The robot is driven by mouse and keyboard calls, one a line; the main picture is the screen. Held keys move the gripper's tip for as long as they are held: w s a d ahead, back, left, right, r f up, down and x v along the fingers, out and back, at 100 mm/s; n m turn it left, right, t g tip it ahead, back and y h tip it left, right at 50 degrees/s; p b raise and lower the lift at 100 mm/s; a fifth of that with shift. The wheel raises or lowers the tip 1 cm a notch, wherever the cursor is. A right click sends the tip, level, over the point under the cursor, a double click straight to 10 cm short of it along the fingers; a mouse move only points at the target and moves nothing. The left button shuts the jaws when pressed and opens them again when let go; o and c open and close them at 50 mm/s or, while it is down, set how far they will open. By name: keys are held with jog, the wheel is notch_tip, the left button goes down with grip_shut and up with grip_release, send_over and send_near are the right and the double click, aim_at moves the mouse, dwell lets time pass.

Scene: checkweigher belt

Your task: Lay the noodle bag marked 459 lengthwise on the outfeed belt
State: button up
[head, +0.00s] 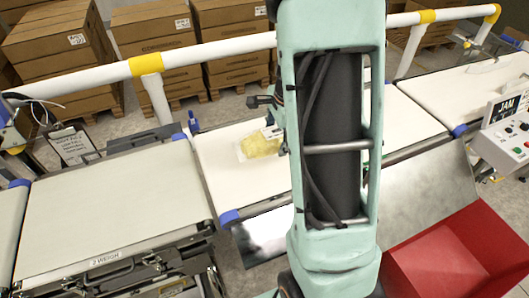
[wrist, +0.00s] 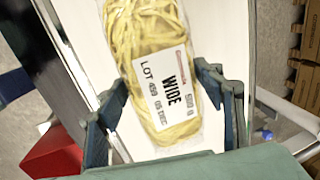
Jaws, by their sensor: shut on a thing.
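My gripper (wrist: 165,108) is shut on the bag, one finger at each long side. In the head view the bag (head: 260,144) shows over the white middle belt (head: 226,180), right of the belt marked 2 WEIGH. I cannot tell whether the bag touches the belt. My arm hides most of the gripper and part of this belt in the head view.
The 2 WEIGH belt (head: 110,208) is bare. Another white belt (head: 470,92) lies at the right, beside a control box with a JAM sign (head: 503,108). A red bin (head: 455,258) stands at lower right. A white rail (head: 215,50) runs behind; cartons (head: 58,48) stand beyond.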

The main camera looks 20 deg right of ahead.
aim_at(266, 139)
jog(key=a+f, duration=0.1)
jog(key=f, duration=0.1)
jog(key=w+a+f, duration=0.1)
jog(key=a+f, duration=0.1)
jog(key=shift+w+a+f, duration=0.15)
jog(key=shift+f, duration=0.2)
jog(key=shift+s+a+x, duration=0.1)
jog(key=shift+s+x, duration=0.05)
jog(key=shift+x, duration=0.7)
jog(key=shift+s+a+x, duration=0.1)
jog(key=shift+s+x, duration=0.05)
jog(key=shift+x, duration=0.7)
jog(key=shift+f, duration=0.15)
jog(key=shift+f, duration=0.15)
jog(key=o, duration=1.6)
jog(key=p+v, duration=0.2)
jog(key=v, duration=1)
jog(key=shift+s, duration=0.1)
